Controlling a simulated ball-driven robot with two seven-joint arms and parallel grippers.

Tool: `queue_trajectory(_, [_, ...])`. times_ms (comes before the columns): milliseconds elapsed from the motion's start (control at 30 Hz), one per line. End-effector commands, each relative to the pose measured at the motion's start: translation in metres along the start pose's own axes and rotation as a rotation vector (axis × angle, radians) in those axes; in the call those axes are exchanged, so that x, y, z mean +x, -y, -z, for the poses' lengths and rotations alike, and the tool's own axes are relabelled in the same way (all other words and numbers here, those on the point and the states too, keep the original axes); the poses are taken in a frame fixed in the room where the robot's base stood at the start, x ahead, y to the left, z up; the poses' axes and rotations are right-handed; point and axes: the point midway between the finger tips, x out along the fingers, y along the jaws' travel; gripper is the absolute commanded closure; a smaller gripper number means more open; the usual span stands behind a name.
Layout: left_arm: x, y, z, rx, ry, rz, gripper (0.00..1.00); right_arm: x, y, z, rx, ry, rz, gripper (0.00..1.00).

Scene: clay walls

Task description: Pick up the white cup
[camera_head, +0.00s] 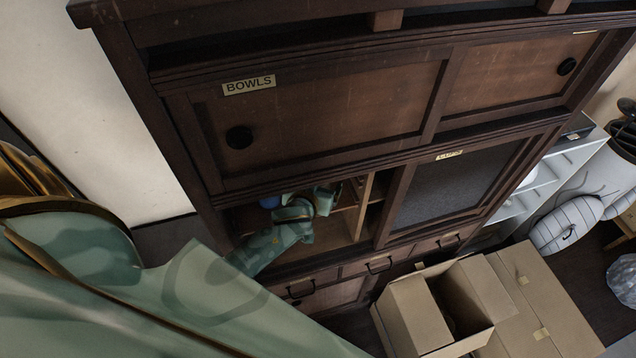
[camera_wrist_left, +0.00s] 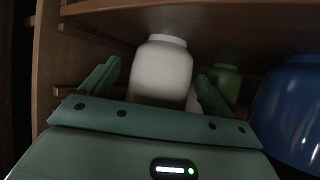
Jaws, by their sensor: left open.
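The white cup (camera_wrist_left: 165,68) stands upright inside the open cabinet compartment, in the left wrist view. It has a rounded body and a narrower top. My left gripper (camera_wrist_left: 158,76) is open, with one finger to each side of the cup in the picture. I cannot tell whether the cup is fully between the fingers or just beyond them. In the head view my left gripper (camera_head: 325,197) reaches into the compartment, and I cannot make out the cup there. My right gripper is not in view.
A green vessel (camera_wrist_left: 227,80) and a large blue vessel (camera_wrist_left: 292,112) stand right of the cup in the wrist view. A shelf board (camera_wrist_left: 230,18) lies close above. A wooden cabinet (camera_head: 320,105) surrounds the opening. Cardboard boxes (camera_head: 545,315) stand at the lower right.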

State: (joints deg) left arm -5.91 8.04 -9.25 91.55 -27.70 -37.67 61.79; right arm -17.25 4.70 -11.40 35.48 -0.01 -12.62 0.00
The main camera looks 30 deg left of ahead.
Motion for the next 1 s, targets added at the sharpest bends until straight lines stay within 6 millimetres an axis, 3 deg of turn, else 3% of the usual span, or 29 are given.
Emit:
queue_trajectory(267, [0.007,0.000,0.000,0.001,0.000,-0.001,0.12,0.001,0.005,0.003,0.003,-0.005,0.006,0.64])
queue_trajectory(467, [0.007,0.000,0.000,0.001,0.000,-0.001,0.62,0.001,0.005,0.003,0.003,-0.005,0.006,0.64])
queue_trajectory(800, [0.006,0.000,0.001,0.001,0.000,-0.001,0.63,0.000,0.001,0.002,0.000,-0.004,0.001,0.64])
queue_trajectory(1000, [0.004,0.003,0.012,0.001,-0.001,-0.002,0.63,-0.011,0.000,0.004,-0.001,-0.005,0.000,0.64])
